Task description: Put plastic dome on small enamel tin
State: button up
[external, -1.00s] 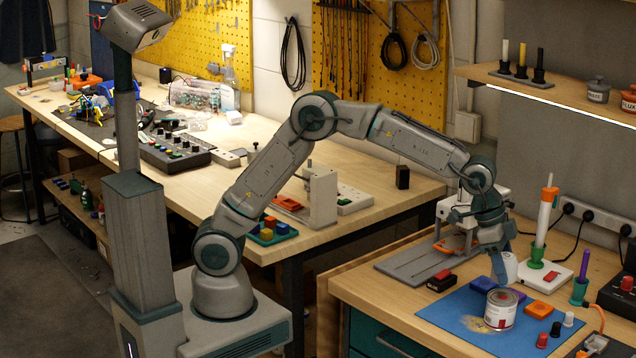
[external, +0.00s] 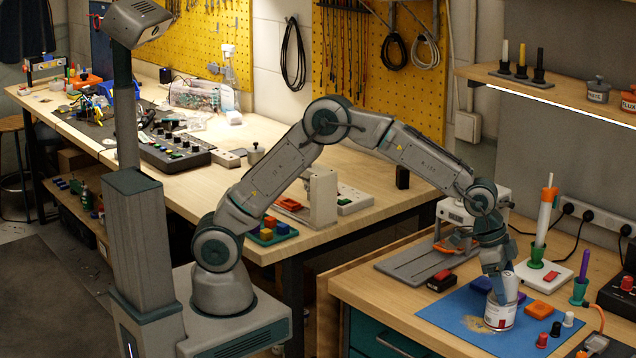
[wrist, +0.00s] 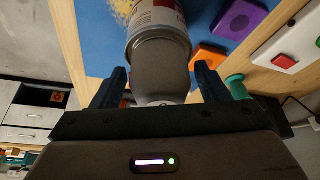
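The small enamel tin (external: 500,318) stands upright on the blue mat, with a white and red label. In the wrist view the tin (wrist: 155,17) is at the top centre. The plastic dome (wrist: 160,68) looks grey and smooth, and sits between my fingers against the tin's rim. Whether it is fully seated I cannot tell. My gripper (wrist: 162,75) points down over the tin with one finger on each side of the dome, apparently shut on it. In the external view my gripper (external: 501,284) hides most of the dome.
On the blue mat (external: 450,312), an orange block (external: 539,310) and a purple block (external: 482,284) lie close to the tin. Small knobs stand at right. A white base with a tall orange-and-white tool (external: 542,225) is behind. The mat's left side is mostly clear.

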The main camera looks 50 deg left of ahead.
jog(key=shift+r, duration=0.15)
jog(key=shift+r, duration=0.2)
jog(key=b+v, duration=0.1)
jog(key=v, duration=1.1)
jog(key=w+a+r+n+t+y, duration=0.1)
jog(key=w+a+n+y, duration=0.2)
jog(key=a, duration=1.4)
jog(key=s+a+f+n, duration=0.1)
jog(key=s+a+n, duration=0.2)
jog(key=a, duration=0.8)
jog(key=s+a+n, duration=0.4)
jog(key=a, duration=0.7)
jog(key=s+a+f+n+y, duration=0.1)
jog(key=s+a+f+n, duration=0.2)
jog(key=s+a, duration=0.6)
notch_tip(320, 180, down, 2)
jog(key=shift+s+f+n, duration=0.1)
jog(key=shift+s+n, duration=0.15)
jog(key=shift+n, duration=0.05)
